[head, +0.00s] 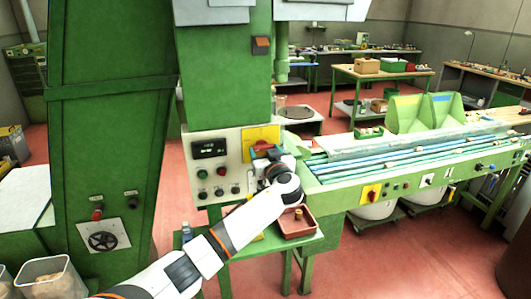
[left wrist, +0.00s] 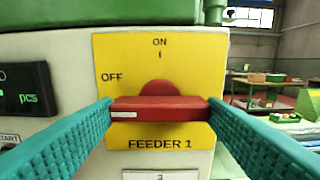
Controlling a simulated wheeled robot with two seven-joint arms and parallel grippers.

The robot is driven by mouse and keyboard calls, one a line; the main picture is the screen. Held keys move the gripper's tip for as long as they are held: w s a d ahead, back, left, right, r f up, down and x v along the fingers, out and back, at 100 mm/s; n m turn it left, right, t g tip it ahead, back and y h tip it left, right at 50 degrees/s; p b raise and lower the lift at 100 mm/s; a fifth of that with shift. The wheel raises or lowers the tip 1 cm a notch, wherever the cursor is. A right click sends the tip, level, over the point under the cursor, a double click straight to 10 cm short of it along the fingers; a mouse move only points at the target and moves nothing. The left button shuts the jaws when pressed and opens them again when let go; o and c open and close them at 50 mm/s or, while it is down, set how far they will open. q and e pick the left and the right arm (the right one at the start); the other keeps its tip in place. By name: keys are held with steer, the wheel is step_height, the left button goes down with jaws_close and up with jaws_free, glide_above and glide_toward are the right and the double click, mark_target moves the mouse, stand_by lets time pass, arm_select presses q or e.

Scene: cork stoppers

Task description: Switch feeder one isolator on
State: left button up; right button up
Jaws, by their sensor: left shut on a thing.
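The feeder one isolator has a red rotary handle (left wrist: 160,108) on a yellow plate (left wrist: 115,55) marked ON, OFF and FEEDER 1. The handle lies horizontal, its white-marked end to the left, on the OFF side. My left gripper (left wrist: 160,109) is shut on the handle, with a teal finger at each end of it. In the head view the yellow plate (head: 250,134) is on the control panel, and my left gripper (head: 266,152) is in front of it, hiding much of the handle. My right gripper does not show.
A dark counter display (head: 209,149) and several buttons sit left of the plate on the pale panel (head: 198,170). A red tray (head: 310,232) stands below. The green conveyor feeder (head: 340,178) extends to the right, with another yellow-backed red switch (head: 371,194).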

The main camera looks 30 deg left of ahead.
arm_select(q)
steer(key=shift+f+m+b, duration=0.15)
steer(key=shift+m+b, duration=0.35)
steer(key=shift+b, duration=0.3)
steer(key=shift+m+b, duration=1.1)
steer(key=shift+m, duration=0.5)
steer(key=m, duration=0.2)
steer(key=shift+r+m, duration=0.2)
steer(key=shift+m, duration=0.1)
steer(key=m, duration=0.4)
steer(key=shift+r+m+p, duration=0.1)
steer(key=shift+m+p, duration=0.2)
steer(key=m+p, duration=0.1)
steer(key=m, duration=0.2)
steer(key=shift+m+p, duration=0.85)
steer(key=shift+m, duration=0.85)
